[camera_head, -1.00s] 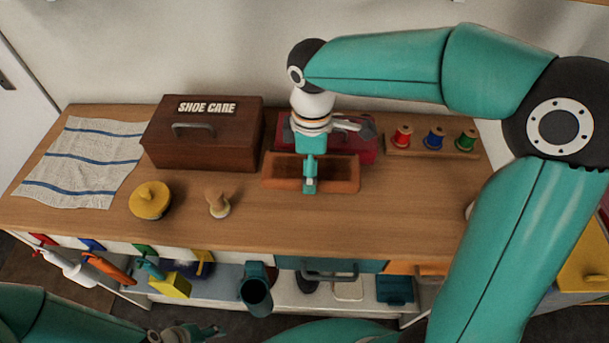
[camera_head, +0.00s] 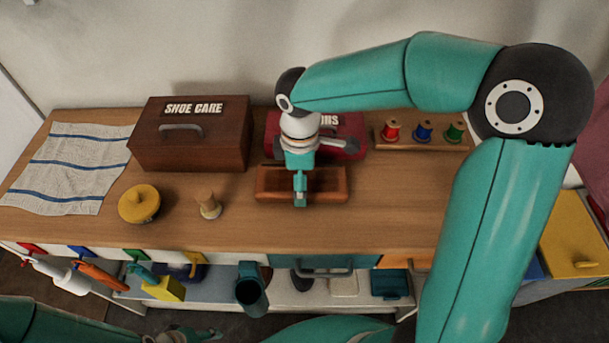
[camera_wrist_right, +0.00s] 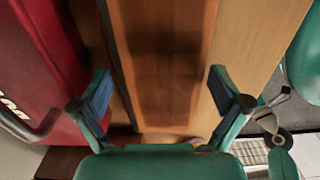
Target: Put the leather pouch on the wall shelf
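I cannot pick out a leather pouch for certain, and no wall shelf shows. My right gripper (camera_head: 300,200) is above a shallow brown open tray (camera_head: 262,190) on the wooden counter. In the right wrist view the two fingers of the right gripper (camera_wrist_right: 160,92) are spread wide, with the tray (camera_wrist_right: 200,30) between and beyond them and nothing held. The tray's inside is dark and looks empty, though the gripper hides part of it. My left gripper (camera_head: 185,335) shows only partly at the bottom edge, and its fingers are unclear.
A brown shoe care box (camera_head: 190,140) and a red box (camera_head: 350,140) stand behind. A spool rack (camera_head: 420,146) is at the right. A yellow round tin (camera_head: 138,204), a wooden-handled brush (camera_head: 208,206) and a striped cloth (camera_head: 70,165) lie left. The front counter is clear.

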